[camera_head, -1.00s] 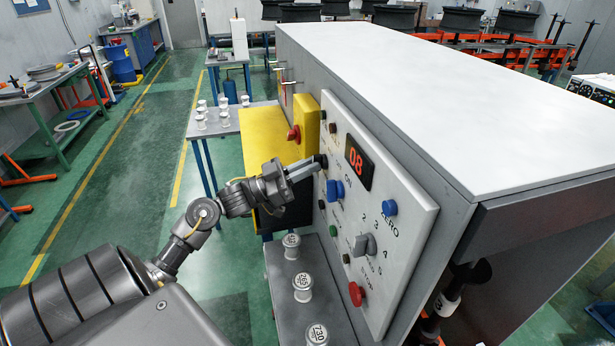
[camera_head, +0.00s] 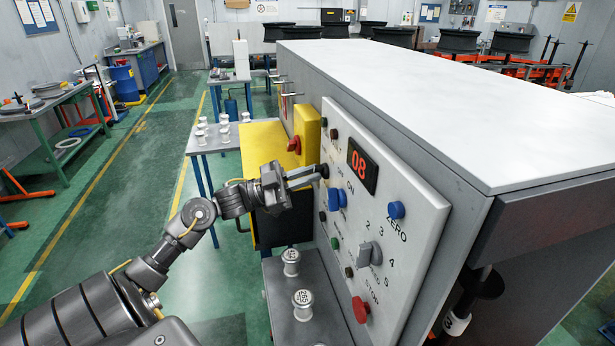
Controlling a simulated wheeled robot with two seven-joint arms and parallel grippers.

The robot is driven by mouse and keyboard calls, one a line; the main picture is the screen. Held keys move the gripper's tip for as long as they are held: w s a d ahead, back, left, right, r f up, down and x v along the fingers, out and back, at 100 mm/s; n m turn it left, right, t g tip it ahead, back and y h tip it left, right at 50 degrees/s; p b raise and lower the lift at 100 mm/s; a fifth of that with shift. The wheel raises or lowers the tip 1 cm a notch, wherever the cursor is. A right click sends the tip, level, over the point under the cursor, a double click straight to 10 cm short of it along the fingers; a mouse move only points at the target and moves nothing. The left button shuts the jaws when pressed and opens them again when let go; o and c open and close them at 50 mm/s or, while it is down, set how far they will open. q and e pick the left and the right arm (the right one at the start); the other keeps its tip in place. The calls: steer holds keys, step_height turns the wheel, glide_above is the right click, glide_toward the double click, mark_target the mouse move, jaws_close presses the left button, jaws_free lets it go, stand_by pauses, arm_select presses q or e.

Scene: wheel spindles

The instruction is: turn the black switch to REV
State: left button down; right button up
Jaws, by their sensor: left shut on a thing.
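The black switch (camera_head: 323,171) is a small dark knob on the upper left of the white control panel (camera_head: 412,225), left of the red "08" display (camera_head: 361,164). My left gripper (camera_head: 316,173) reaches it from the left and is shut on it. The fingers cover much of the switch, so its pointer and the labels around it, REV included, cannot be read. My right gripper is not in view.
Close to the switch are a blue knob (camera_head: 337,195) and a yellow box with a red knob (camera_head: 307,135). Lower on the panel are a grey selector (camera_head: 370,254) and a red stop button (camera_head: 361,309). White spools (camera_head: 303,305) stand on a grey shelf below.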

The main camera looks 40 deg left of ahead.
arm_select(q)
steer(key=c, duration=1.5)
jaws_free()
steer(key=b+v, duration=0.4)
steer(key=v, duration=0.7)
steer(key=shift+w+d, duration=0.1)
steer(key=shift+d, duration=0.05)
